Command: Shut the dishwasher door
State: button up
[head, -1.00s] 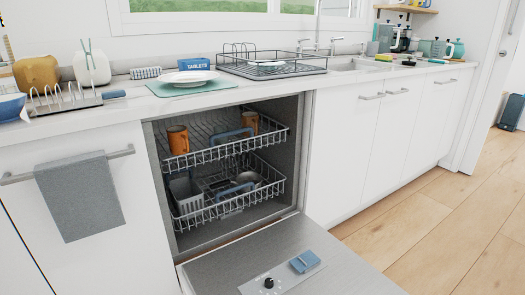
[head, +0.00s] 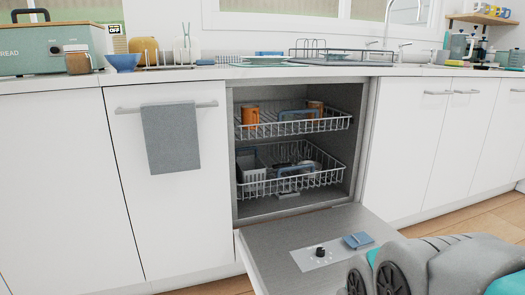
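The dishwasher (head: 232,160) is built into the white cabinets at the middle of the head view. Its grey door (head: 275,238) is folded down and open, with a black knob (head: 320,251) and a blue block (head: 358,240) on its inner face. The upper rack (head: 335,124) holds two orange mugs and sits inside the cavity. The lower rack (head: 320,181) holds a pale basket and dishes, also inside. Grey and teal links of my arm cover the door's lower right part. My gripper's fingers are not visible.
A grey towel (head: 170,138) hangs on a bar left of the dishwasher. The counter (head: 210,73) above carries a dish rack, a plate, a blue bowl and a green bread box (head: 50,47). Wooden floor (head: 440,229) shows at the right.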

aim_at(279, 258)
jog(key=k+j, duration=0.35)
jog(key=k+j+z, duration=0.15)
jog(key=k+j, duration=0.25)
jog(key=k, duration=0.15)
